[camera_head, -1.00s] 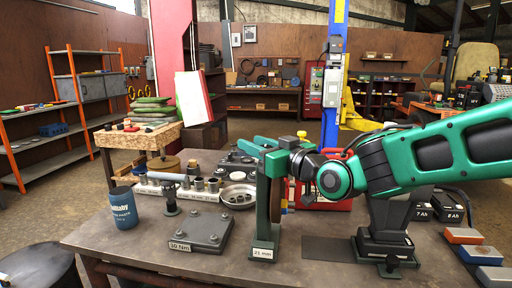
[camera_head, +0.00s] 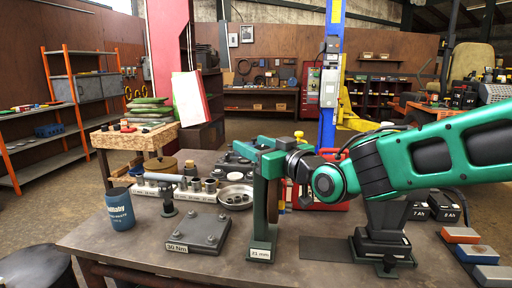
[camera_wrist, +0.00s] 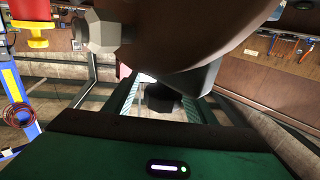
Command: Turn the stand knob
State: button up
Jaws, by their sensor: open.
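A green upright stand (camera_head: 262,232) with a "21 mm" plate stands on the bench, left of my arm's base. A brown round part sits at it and shows large in the wrist view (camera_wrist: 215,28), with a pale hexagonal nut (camera_wrist: 101,31) on its left side. My gripper (camera_wrist: 164,100) is open at the upper stand, its fingers pointing away from the wrist camera. A dark stepped piece (camera_wrist: 165,97) shows between the fingers; I cannot tell whether it is the stand knob or whether they touch it. In the head view, my wrist and the stand top overlap.
A grey "30 Nm" block (camera_head: 198,234), a blue cup (camera_head: 119,209), a row of sockets (camera_head: 190,185) and a round metal dish (camera_head: 235,196) lie to the left. A red case (camera_head: 322,193) is behind the wrist.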

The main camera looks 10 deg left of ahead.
jog(key=v, duration=1)
jog(key=shift+d, duration=0.3)
jog(key=shift+s, duration=0.1)
